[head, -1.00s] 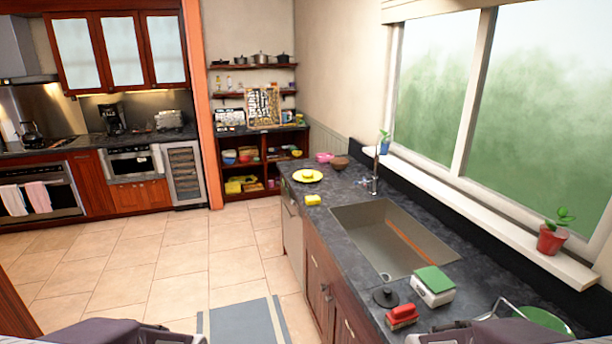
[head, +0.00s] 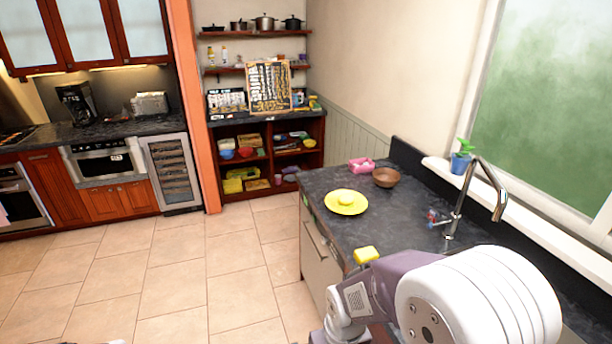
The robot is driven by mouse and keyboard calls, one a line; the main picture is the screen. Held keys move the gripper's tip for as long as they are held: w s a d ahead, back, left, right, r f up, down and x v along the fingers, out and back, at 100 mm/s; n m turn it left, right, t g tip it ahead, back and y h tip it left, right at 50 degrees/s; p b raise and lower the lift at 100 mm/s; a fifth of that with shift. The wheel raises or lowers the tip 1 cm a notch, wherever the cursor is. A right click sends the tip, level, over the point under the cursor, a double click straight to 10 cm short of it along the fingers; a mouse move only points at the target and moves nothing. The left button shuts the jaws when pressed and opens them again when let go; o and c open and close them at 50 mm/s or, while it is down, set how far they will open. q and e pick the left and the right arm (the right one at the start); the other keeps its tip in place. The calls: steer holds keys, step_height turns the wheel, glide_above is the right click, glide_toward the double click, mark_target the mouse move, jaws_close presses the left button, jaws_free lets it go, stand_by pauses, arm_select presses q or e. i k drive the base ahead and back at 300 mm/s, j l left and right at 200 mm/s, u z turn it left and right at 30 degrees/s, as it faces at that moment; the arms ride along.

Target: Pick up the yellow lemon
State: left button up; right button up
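The yellow lemon (head: 346,197) sits on a yellow plate (head: 345,208) near the left edge of the dark counter. My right arm reaches in from the lower right, its links close to the counter's front edge. The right gripper itself is out of view below the frame. My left gripper is not in view; only a small dark piece shows at the bottom left edge.
A yellow sponge (head: 366,256) lies near the counter edge, beside my arm. A brown bowl (head: 386,177) and a pink dish (head: 361,165) stand behind the plate. A tall faucet (head: 470,200) rises at the right. The tiled floor (head: 190,270) at left is clear.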

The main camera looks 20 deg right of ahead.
mark_target(346, 200)
steer(key=i+j+z, duration=0.15)
steer(key=i+z, duration=0.3)
steer(key=i+j+z, duration=0.45)
steer(key=i, duration=0.2)
steer(key=i+j+z, duration=0.7)
steer(key=i, duration=0.3)
steer(key=i+j+z, duration=0.25)
steer(key=i+j, duration=0.25)
